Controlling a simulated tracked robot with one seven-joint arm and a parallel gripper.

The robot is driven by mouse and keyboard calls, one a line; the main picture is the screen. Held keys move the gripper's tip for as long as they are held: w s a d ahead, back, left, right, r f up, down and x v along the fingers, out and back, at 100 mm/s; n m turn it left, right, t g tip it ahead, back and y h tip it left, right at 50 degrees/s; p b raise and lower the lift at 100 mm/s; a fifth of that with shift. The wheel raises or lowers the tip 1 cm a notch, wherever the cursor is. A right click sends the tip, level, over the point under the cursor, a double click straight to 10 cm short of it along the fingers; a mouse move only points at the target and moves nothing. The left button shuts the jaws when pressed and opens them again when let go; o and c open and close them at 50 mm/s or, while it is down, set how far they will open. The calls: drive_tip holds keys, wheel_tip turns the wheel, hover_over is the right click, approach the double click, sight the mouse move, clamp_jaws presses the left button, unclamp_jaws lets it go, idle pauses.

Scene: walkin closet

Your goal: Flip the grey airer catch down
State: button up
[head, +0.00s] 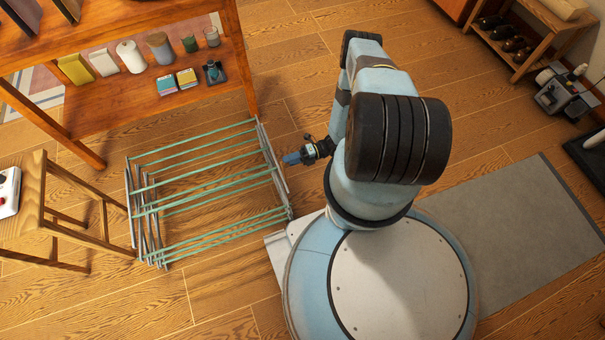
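The airer (205,187) stands on the wooden floor left of my base, with green rails and grey side frames. Its right side frame (273,172) is nearest my arm. My gripper (291,159) is at the end of my arm, just right of this frame, close to its upper part. I cannot tell whether it touches the frame. The grey catch is too small to make out at this distance. The gripper's fingers are too small to tell whether they are open or shut.
A wooden shelf unit (160,99) with jars and small boxes stands behind the airer. A wooden stool (40,205) is close on the airer's left. A grey mat (520,225) lies at right. A shoe rack (520,40) is at the back right. Open floor lies in front.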

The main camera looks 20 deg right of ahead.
drive_tip(key=s+d+r, duration=0.1)
drive_tip(key=s+r, duration=0.5)
drive_tip(key=s, duration=0.5)
drive_tip(key=shift+d+r, duration=0.2)
drive_tip(key=shift+w, duration=0.1)
